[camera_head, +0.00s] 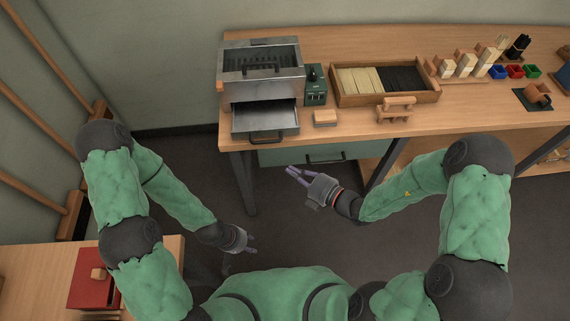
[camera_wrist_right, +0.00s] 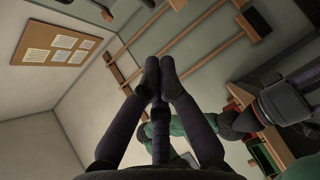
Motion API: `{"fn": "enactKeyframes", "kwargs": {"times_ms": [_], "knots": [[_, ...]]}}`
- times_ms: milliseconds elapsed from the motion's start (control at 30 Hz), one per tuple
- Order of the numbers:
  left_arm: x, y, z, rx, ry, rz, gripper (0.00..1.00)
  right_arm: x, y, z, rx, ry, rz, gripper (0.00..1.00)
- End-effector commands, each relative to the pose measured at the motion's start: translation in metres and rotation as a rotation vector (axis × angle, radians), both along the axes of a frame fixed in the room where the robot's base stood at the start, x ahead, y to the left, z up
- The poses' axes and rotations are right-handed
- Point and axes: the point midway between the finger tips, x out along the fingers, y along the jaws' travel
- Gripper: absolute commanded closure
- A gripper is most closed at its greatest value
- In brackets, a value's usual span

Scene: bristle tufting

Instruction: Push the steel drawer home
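The steel drawer (camera_head: 265,118) sticks out toward me from the lower part of a steel cabinet (camera_head: 262,66) at the left end of the workbench. Its tray looks empty, and a dark handle shows on its front. My right gripper (camera_head: 290,171) is in front of the bench, below and right of the drawer, touching nothing. In the right wrist view its dark fingers (camera_wrist_right: 160,66) meet at the tips with nothing between them. My left gripper (camera_head: 250,252) is low, near my body and well away from the drawer. Its fingers are too small to judge.
A small green device (camera_head: 315,85) and a wooden block (camera_head: 325,118) stand right of the cabinet. A wooden tray (camera_head: 385,101) holds pale and dark bristles. A green under-bench drawer (camera_head: 300,154) has a dark handle. A red box (camera_head: 92,280) lies on the left table.

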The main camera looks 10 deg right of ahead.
Motion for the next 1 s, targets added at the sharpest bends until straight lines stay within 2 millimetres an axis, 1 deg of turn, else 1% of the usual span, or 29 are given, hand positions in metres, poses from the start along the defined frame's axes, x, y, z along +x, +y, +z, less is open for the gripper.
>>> {"fn": "enactKeyframes", "kwargs": {"times_ms": [267,600,700,800,1000], "knots": [[0.000,0.000,-0.017,0.000,0.000,0.000,0.60,0.025,0.030,-0.008,0.000,-0.004,0.008,1.00],[0.000,0.000,-0.040,0.000,0.000,0.000,0.60,0.064,0.071,-0.017,0.000,-0.003,0.007,1.00],[0.000,0.000,-0.049,0.000,0.000,0.000,0.60,0.080,0.067,-0.020,0.000,-0.004,0.003,1.00],[0.000,0.000,-0.054,0.000,0.000,0.000,0.60,0.091,0.067,-0.022,0.001,-0.003,0.004,1.00],[0.000,0.000,-0.057,0.000,0.000,0.000,0.60,0.101,0.067,-0.022,0.001,-0.001,0.003,1.00]]}}
